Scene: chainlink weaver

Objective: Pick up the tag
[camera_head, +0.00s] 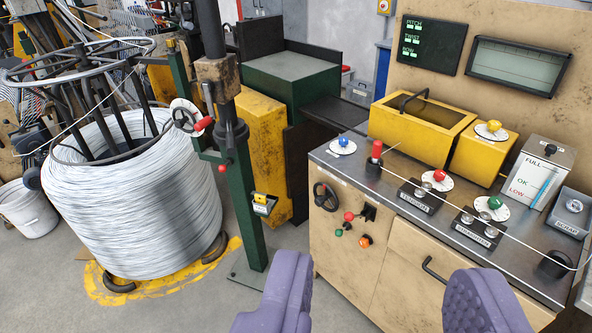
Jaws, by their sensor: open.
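A small yellow piece with a dark edge (260,198), which may be the tag, sits upright in a small grey holder (263,209) on the side of the green post. It is too small to make out any marking. My gripper (380,267) shows two purple fingers at the bottom of the view, wide apart with nothing between them. The yellow piece lies above and to the left of the left finger in the picture, apart from it.
A large coil of grey wire (135,200) stands at left beside the green post (244,205). A workbench (345,165) with coloured knobs, round white dials and yellow boxes fills the right. A wire runs across its top. Bare floor (215,300) shows at lower left.

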